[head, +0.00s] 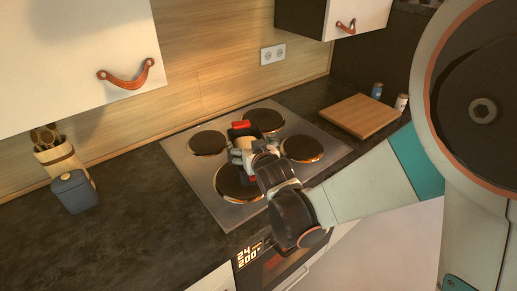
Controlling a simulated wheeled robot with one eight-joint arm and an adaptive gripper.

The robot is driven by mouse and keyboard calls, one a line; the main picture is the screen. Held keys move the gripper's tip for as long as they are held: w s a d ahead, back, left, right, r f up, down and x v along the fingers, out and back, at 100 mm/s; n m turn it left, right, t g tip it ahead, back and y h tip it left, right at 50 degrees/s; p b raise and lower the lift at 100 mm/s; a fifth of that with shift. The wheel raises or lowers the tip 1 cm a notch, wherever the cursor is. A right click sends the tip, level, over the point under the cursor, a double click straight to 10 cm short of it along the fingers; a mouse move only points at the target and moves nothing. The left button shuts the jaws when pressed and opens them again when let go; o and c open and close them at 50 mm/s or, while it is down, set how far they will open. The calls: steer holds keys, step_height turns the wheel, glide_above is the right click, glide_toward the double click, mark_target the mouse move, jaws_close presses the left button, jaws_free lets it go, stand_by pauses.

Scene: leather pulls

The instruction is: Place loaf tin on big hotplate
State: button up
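A dark loaf tin (242,132) with a red end piece shows in the middle of the hob, just beyond my gripper (243,145). Another bit of red shows on the near side of my gripper. My gripper and wrist hide most of the tin. My fingers are at the tin, but whether they are closed on it, and whether the tin touches the hob, I cannot tell. The front-left hotplate (231,186) looks the biggest, a dark disc partly covered by my wrist. The back-right hotplate (266,117) is clear of my gripper.
The steel hob (180,152) also has a back-left hotplate (208,143) and a front-right hotplate (303,149). A wooden board (360,115) and two small jars stand right. A utensil holder (61,160) and blue-grey canister (73,192) stand left. Dark worktop between is free.

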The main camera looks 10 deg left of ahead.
steer(key=shift+f+b, duration=1.45)
steer(key=shift+f, duration=0.65)
steer(key=shift+f, duration=0.15)
steer(key=o, duration=1)
steer(key=shift+o, duration=0.2)
steer(key=shift+r, duration=0.2)
